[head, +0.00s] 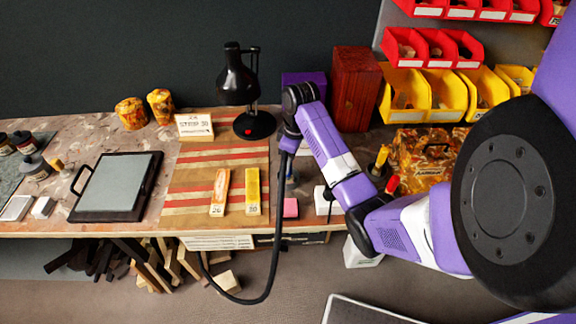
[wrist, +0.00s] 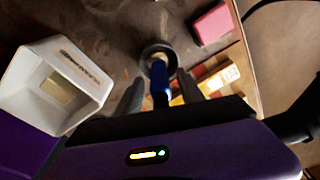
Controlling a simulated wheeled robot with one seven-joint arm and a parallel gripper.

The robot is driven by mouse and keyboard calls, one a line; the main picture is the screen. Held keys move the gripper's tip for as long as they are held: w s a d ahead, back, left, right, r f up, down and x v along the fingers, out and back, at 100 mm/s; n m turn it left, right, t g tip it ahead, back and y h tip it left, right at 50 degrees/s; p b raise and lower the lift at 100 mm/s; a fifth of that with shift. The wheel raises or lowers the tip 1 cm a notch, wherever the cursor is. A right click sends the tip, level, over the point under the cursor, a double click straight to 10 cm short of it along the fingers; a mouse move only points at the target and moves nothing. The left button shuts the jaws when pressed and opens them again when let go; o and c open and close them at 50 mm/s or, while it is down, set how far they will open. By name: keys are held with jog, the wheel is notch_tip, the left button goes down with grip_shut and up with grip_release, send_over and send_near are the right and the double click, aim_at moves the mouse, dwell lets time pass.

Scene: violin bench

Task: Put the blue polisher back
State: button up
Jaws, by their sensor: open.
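The blue polisher (wrist: 160,88) shows in the wrist view as a narrow blue shape with a pale upper part. Its far end lies within a dark round cup or ring (wrist: 146,50); I cannot tell whether it stands in it or only overlaps it. My gripper (wrist: 170,84) is open, with one dark finger on each side of the polisher. I see no clear contact between fingers and polisher. In the head view my arm covers most of this spot, and only a small bluish bit (head: 291,174) shows beside it.
A white open container (wrist: 30,98) stands close on the left in the wrist view. A pink block (head: 290,208) lies near the bench's front edge. Numbered orange (head: 220,188) and yellow (head: 252,187) blocks lie on a striped cloth (head: 190,190). A black lamp (head: 238,85) stands behind.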

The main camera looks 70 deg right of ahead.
jog(key=r, duration=0.2)
jog(key=r+p, duration=0.1)
jog(key=r, duration=0.2)
jog(key=s+r, duration=0.1)
jog(key=r, duration=0.2)
jog(key=shift+p, duration=0.4)
jog(key=shift+s+r+p, duration=0.1)
jog(key=shift+r+p, duration=0.6)
jog(key=shift+p, duration=0.15)
